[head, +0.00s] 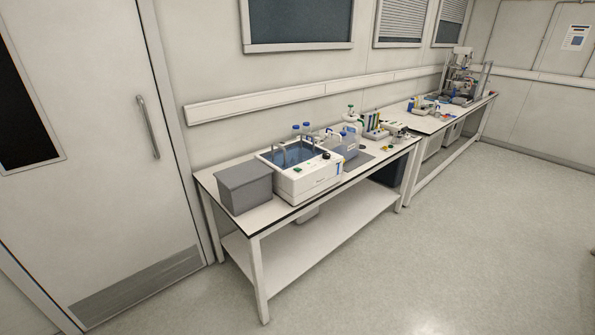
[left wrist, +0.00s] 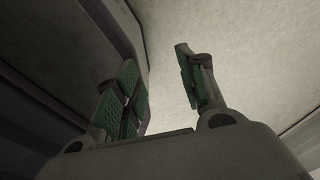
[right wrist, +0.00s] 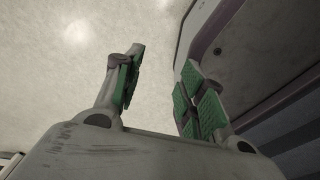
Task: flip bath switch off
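The white bath (head: 306,181) stands on the near bench, with an open blue-looking basin on top. Its front panel carries a small green switch (head: 297,169) at the left and a black knob (head: 326,155) at the right. Whether the switch is on or off is too small to tell. My left gripper (left wrist: 162,88) shows in the left wrist view with its green-padded fingers apart and nothing between them. My right gripper (right wrist: 155,88) shows in the right wrist view, also open and empty. Neither gripper is in the head view, and both are away from the bath.
A grey box (head: 245,188) stands left of the bath on the bench (head: 272,212). Bottles and a rack (head: 374,130) stand to its right. A second bench (head: 425,124) with apparatus lies further back. A door (head: 90,120) is at the left. The floor (head: 440,230) in front is clear.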

